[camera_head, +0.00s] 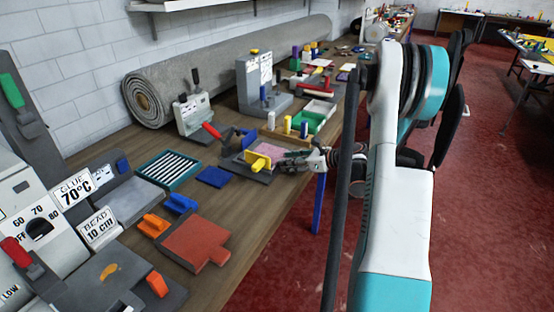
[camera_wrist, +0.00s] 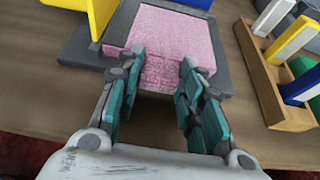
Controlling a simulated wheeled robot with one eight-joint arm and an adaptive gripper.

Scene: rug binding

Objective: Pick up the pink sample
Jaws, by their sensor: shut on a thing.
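The pink sample (camera_wrist: 172,32) is a textured square with a narrow tab, lying flat on a dark grey plate (camera_wrist: 213,60) in the wrist view. In the head view the sample (camera_head: 271,151) shows small beside a yellow handle (camera_head: 257,161). My gripper (camera_wrist: 162,66) is shut on the sample's tab, with one teal-padded finger on each side. In the head view my gripper (camera_head: 308,162) reaches in from the right at the bench edge. The sample looks level with the plate, and I cannot tell whether it is lifted.
A wooden rack (camera_wrist: 270,88) with blue, white and yellow pieces stands close to the right of the plate in the wrist view. A yellow part (camera_wrist: 98,14) stands at left. In the head view, a red-brown sample (camera_head: 196,243) and machines crowd the bench; red floor lies right.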

